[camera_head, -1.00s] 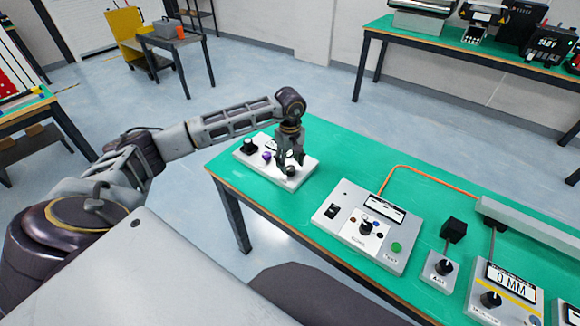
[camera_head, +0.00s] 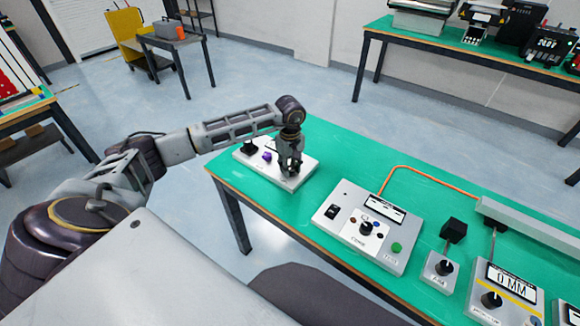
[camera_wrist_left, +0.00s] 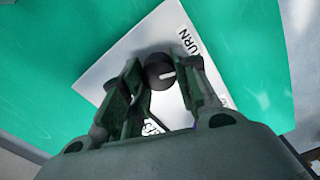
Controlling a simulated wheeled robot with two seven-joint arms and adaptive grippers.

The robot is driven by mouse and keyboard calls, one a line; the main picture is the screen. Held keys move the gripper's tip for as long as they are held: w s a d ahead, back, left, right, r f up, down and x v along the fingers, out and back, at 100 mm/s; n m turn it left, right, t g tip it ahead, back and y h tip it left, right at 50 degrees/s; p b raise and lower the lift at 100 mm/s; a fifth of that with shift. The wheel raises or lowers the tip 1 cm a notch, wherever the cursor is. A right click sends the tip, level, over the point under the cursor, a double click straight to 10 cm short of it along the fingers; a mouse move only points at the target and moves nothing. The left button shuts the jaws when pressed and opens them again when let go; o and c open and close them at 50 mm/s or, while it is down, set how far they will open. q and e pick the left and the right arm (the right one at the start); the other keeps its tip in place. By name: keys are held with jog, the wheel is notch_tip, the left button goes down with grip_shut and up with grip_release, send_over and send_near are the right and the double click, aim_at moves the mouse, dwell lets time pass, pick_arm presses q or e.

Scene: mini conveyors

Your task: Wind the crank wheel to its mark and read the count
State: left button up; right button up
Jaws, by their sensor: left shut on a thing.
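My left gripper (camera_head: 290,168) points down over the right end of a white panel (camera_head: 292,184) at the table's left end. It is shut on a black round knob (camera_wrist_left: 160,70) with a white pointer line, which sits between the fingertips in the left wrist view. The label "TURN" is printed beside it. In the head view the fingers mostly hide this knob. A purple knob (camera_head: 267,156) and another black knob (camera_head: 249,146) stand further left on the panel. I cannot tell which part is the crank wheel, and no count is readable on this panel. My right gripper is not in view.
A grey control box (camera_head: 352,247) with a knob, buttons and small display stands to the right. Beyond it are a small knob box (camera_head: 438,268) and a box with a "0 MM" display (camera_head: 510,281). An orange cable (camera_head: 425,170) crosses the green tabletop.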

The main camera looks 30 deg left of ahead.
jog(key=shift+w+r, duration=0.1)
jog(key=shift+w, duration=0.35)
